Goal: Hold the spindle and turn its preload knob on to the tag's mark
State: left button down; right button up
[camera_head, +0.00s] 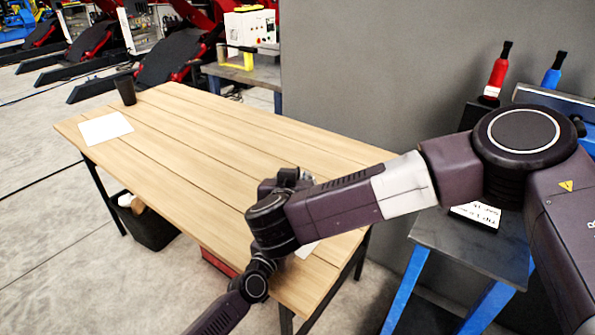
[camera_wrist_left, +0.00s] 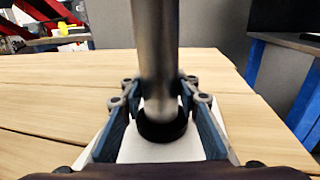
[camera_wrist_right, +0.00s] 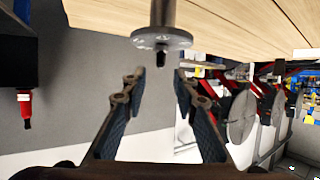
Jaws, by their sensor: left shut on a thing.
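The spindle, a grey metal cylinder (camera_wrist_left: 156,55), stands upright in the left wrist view with a dark ring (camera_wrist_left: 162,126) at its foot. My left gripper (camera_wrist_left: 160,92) is shut on the cylinder low down. The right wrist view, which is upside down, shows the spindle's flanged end (camera_wrist_right: 161,38) with a small dark knob (camera_wrist_right: 161,60) at its tip. My right gripper (camera_wrist_right: 157,85) is open and empty, its fingertips just short of the knob. In the head view my arms hide the spindle. I cannot make out the tag's mark.
The wooden table (camera_head: 170,130) is mostly clear, with a dark cup (camera_head: 125,90) and a white sheet (camera_head: 105,128) at its far left. A white sheet (camera_wrist_left: 150,150) lies under the spindle. A grey wall (camera_head: 350,80) stands behind; a blue-legged stand (camera_head: 470,245) is at right.

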jog(key=x, duration=0.7)
jog(key=shift+s, duration=0.1)
jog(key=shift+c, duration=0.4)
grip_shut()
